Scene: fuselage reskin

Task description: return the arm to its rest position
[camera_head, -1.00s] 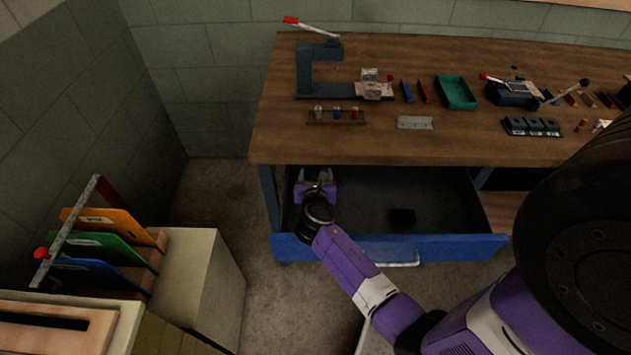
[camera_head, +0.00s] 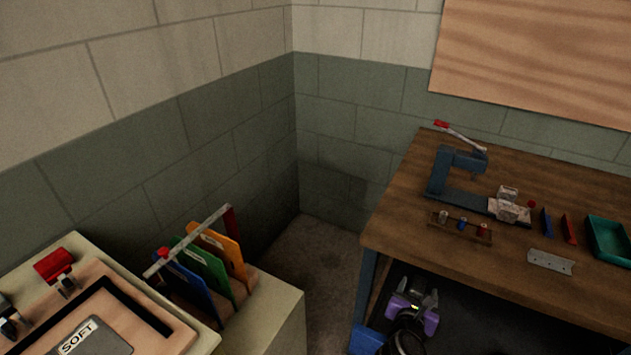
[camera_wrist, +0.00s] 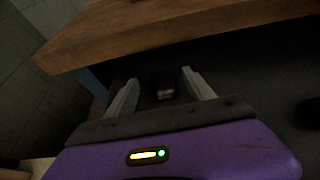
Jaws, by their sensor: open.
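My gripper (camera_head: 423,293) is low at the bench's left end, over the open drawer below the bench top. In the wrist view my gripper (camera_wrist: 160,90) has its two grey fingers well apart. A small dark object with a light edge (camera_wrist: 164,86) shows between and beyond the fingers; I cannot tell whether it lies in the drawer. Nothing is held. The wooden bench edge (camera_wrist: 160,34) runs just above and ahead of the fingers. Most of my arm is out of the head view.
The bench top (camera_head: 400,219) carries a lever press (camera_head: 452,172), a small rack (camera_head: 459,230), a metal plate (camera_head: 550,262) and a green tray (camera_head: 610,240). The blue drawer front (camera_head: 367,340) stands out below. At left is a cabinet with coloured folders (camera_head: 205,270). Floor between is clear.

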